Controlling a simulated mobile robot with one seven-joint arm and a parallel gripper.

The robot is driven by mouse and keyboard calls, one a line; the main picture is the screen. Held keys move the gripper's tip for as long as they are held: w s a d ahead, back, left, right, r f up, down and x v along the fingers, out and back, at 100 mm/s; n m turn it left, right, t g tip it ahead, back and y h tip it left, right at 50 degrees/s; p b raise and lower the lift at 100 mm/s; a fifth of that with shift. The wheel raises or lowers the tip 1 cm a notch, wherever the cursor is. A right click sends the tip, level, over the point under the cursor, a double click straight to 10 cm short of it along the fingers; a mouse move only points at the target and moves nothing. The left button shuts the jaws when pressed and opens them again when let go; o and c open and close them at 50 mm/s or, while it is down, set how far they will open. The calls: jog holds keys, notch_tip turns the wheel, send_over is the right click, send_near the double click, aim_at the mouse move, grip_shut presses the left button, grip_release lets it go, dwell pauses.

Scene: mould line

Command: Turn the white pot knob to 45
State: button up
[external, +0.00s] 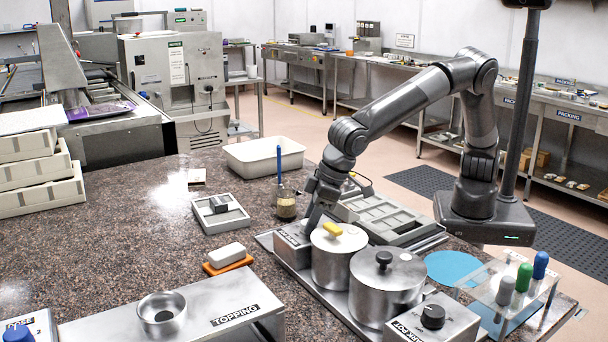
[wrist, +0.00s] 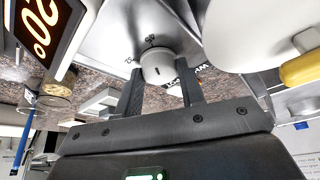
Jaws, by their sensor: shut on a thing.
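The white pot knob (wrist: 158,66) is a small round white knob with a dark mark on its face, on a metal control box. My gripper (wrist: 160,85) has its two dark fingers on either side of the knob, shut on it. A display (wrist: 48,28) at the upper left of the wrist view shows orange digits reading 20°, partly cut off by the frame edge. In the external view my gripper (external: 310,225) reaches down to the control box (external: 293,243), left of the white pot (external: 338,268) with a yellow lid handle. The knob is hidden there.
A steel pot (external: 386,290) with a black lid handle and a box with a black knob (external: 433,316) stand to the right. A grey mould tray (external: 395,222) lies behind. A jar with a blue-handled brush (external: 286,208) stands left of the arm.

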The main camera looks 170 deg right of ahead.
jog(key=shift+c, duration=1.2)
jog(key=shift+n, duration=0.6)
jog(key=shift+t, duration=0.3)
jog(key=o, duration=1)
jog(key=v, duration=1)
jog(key=shift+a+r, duration=0.1)
jog(key=shift+r, duration=0.3)
